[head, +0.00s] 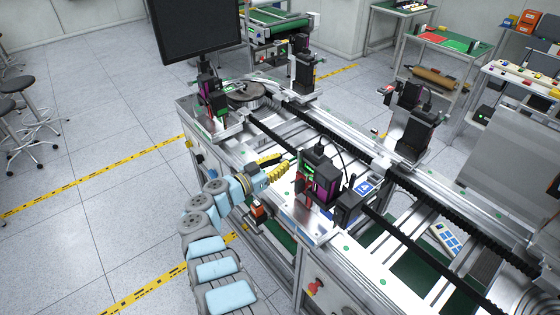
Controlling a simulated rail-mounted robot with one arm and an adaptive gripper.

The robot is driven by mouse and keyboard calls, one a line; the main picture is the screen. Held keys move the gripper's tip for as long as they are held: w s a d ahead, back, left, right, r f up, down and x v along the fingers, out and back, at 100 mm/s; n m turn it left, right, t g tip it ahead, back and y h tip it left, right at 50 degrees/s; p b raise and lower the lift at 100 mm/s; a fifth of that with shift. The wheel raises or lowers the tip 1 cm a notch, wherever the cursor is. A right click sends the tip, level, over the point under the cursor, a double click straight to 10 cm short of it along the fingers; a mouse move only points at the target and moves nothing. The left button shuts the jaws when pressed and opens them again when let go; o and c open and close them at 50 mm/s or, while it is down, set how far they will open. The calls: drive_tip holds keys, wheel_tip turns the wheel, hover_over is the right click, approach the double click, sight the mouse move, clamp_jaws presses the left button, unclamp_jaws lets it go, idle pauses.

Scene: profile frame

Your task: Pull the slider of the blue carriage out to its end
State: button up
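My arm comes up from the bottom, and my gripper (283,164) is at its end, at the near side of the profile frame. It is small and partly lost against yellow parts, so I cannot tell whether its fingers are open or shut. Just right of it stands a black carriage unit (322,183) with magenta and green parts. A blue label (369,186) is beside this unit, on its right; no carriage is clearly blue all over. I cannot make out a slider or how far out it is. Contact between gripper and unit cannot be told.
Similar black units stand at the left (211,105), the back (303,73) and the right (407,132) of the frame. Black cable chains (425,245) run along the rails. A dark monitor (200,30) rises at the back left.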

drive_tip(key=o, duration=0.5)
drive_tip(key=v, duration=1.2)
